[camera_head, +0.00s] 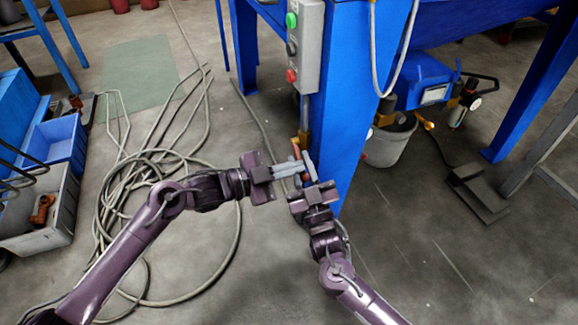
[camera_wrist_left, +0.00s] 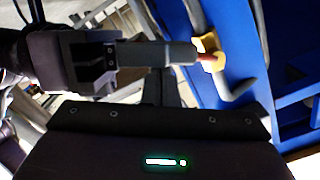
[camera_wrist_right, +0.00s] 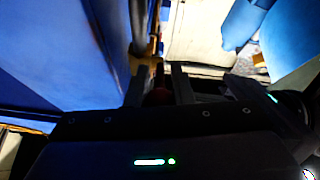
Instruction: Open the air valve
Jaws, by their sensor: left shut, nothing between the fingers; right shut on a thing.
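The air valve is a yellow fitting (camera_head: 303,138) with a red handle (camera_head: 297,151), low on the pipe at the front of the blue post. The left wrist view shows the yellow fitting (camera_wrist_left: 208,42) and the red handle (camera_wrist_left: 211,64) close by my left fingertips. My left gripper (camera_head: 303,172) is shut and empty, reaching in from the left just below the valve. My right gripper (camera_head: 308,163) comes up from below; its fingers are shut on a dark red thing (camera_wrist_right: 158,97), seemingly the valve handle. The fingers partly hide it, so the handle's exact angle is unclear.
The blue post (camera_head: 343,95) stands right behind the valve, with a grey button box (camera_head: 306,48) above. A coiled hose (camera_head: 150,190) lies on the floor at left, near a grey crate (camera_head: 62,215).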

